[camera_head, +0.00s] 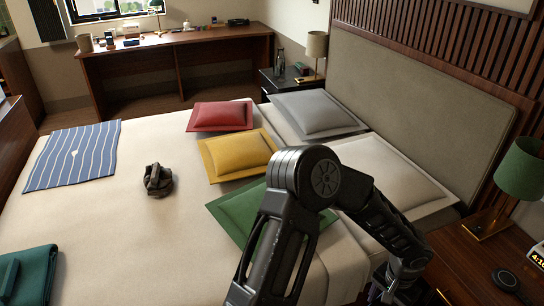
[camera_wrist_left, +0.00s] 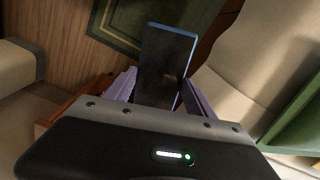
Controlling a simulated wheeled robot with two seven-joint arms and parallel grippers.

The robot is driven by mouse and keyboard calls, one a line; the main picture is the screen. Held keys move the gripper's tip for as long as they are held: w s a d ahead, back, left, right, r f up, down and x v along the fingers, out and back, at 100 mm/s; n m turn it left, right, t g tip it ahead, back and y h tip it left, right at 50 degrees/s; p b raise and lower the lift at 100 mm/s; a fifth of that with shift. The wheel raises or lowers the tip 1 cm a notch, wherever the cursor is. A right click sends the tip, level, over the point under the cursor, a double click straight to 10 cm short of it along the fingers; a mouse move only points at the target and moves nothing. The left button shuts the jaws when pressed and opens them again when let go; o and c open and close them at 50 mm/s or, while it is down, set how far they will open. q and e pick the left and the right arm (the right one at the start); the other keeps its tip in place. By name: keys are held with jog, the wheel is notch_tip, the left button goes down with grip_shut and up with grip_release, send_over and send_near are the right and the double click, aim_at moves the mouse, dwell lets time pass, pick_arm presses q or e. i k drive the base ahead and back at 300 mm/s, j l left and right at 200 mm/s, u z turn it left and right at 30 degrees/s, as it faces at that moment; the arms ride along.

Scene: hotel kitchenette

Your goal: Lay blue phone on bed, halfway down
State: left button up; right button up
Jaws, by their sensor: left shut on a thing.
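The blue phone (camera_wrist_left: 166,62) shows in the left wrist view, with a dark face and a blue edge. My left gripper (camera_wrist_left: 162,88) is shut on it, with a finger on each side, and it sticks out beyond the fingertips. In the head view my left arm reaches from the bottom middle towards the lower right, and its wrist end is at the bottom edge near the nightstand. I cannot make out the phone there. The bed (camera_head: 105,225) fills the middle and left, with a cream cover. My right gripper is not in view.
On the bed lie a striped blue cloth (camera_head: 73,155), a dark crumpled-looking item (camera_head: 158,181), a teal folded item (camera_head: 30,277) and red (camera_head: 220,116), yellow (camera_head: 238,155) and green (camera_head: 240,211) pillows. A green lamp (camera_head: 520,168) stands on the right nightstand (camera_head: 465,262). The cover's lower middle is clear.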

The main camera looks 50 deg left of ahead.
aim_at(186, 277)
jog(key=k+j, duration=0.35)
jog(key=j, duration=0.15)
jog(key=k+j, duration=0.75)
jog(key=j, duration=0.25)
